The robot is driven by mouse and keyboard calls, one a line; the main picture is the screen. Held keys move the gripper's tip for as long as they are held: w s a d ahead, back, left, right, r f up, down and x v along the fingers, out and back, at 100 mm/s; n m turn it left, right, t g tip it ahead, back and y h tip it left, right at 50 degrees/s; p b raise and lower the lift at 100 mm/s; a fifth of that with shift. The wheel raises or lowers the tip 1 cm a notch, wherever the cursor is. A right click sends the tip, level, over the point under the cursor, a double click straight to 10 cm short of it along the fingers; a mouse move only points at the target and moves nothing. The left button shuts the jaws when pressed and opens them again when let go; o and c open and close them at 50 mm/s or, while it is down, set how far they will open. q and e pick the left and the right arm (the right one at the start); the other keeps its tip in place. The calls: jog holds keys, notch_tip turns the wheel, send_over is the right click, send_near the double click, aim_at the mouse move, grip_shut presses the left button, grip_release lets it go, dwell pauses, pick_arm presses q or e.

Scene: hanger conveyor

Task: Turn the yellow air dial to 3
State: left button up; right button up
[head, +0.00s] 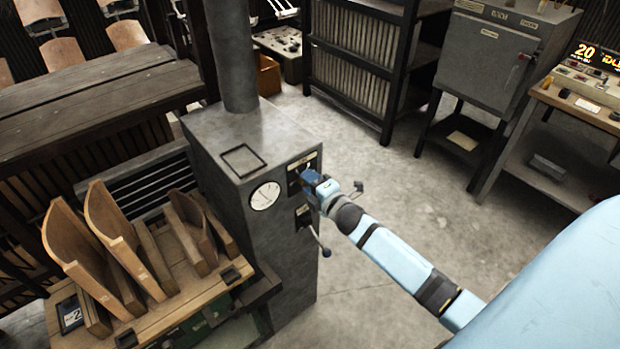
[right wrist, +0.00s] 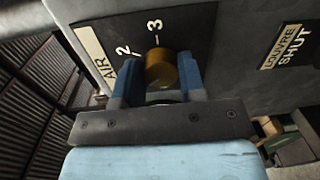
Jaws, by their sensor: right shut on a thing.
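The air dial is a yellow-brown round knob (right wrist: 161,67) on a black plate (right wrist: 110,38) marked AIR, with the numbers 2 and 3 in view in the right wrist view. My right gripper (right wrist: 158,82) is shut on the knob, one blue finger on each side. No pointer on the knob can be made out, so its setting cannot be told. In the head view my right gripper (head: 310,181) is at the front of the grey stove-like cabinet (head: 290,260) and hides the knob. My left gripper is not in view.
A white gauge (head: 265,196) and a lever (head: 322,247) are on the cabinet near my gripper. A label reading LOUVRE SHUT (right wrist: 287,50) is beside the dial plate. A bench (head: 190,318) with curved wooden pieces stands left.

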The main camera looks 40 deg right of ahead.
jog(key=m+y+p, duration=0.1)
jog(key=m+p, duration=0.1)
jog(key=m, duration=1)
jog(key=m+y+p, duration=0.1)
jog(key=m+p, duration=0.2)
jog(key=m, duration=0.9)
jog(key=shift+a+f+p, duration=0.1)
jog(key=shift+f+p, duration=0.1)
jog(key=shift+p, duration=0.1)
jog(key=shift+m, duration=0.3)
jog(key=o, duration=0.9)
jog(key=shift+o, duration=0.2)
